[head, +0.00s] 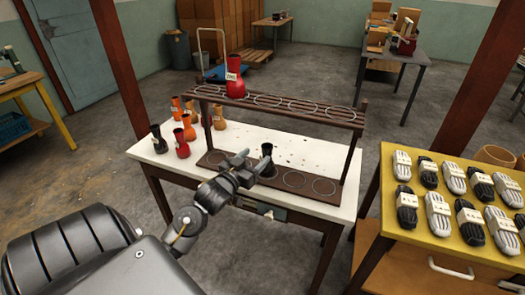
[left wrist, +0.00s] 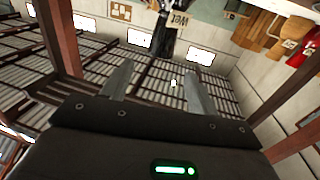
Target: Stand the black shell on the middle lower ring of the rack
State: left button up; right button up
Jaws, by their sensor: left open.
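The black shell (head: 267,152) stands upright on the lower board of the dark wooden rack (head: 358,124), at about the middle of its row of rings. Its foot is partly hidden behind my gripper, so I cannot tell how well it is centred on the ring. My left gripper (head: 257,161) is open just in front of the shell, its fingers pointing toward it. In the left wrist view the two fingers (left wrist: 160,85) are apart with nothing between them, and a dark shape shows beyond them at the top. My right gripper is not in view.
A red shell (head: 235,78) stands on the rack's upper shelf, at the left. Several red, orange and dark shells stand on the white table (head: 262,135) left of the rack. Lower rings to the right are empty. A yellow table (head: 440,240) with rope bundles is at the right.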

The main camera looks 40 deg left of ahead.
pick_arm(q)
jog(key=shift+s+d, duration=0.15)
jog(key=shift+s, duration=1.05)
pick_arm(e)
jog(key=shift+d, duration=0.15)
pick_arm(q)
jog(key=shift+f, duration=0.1)
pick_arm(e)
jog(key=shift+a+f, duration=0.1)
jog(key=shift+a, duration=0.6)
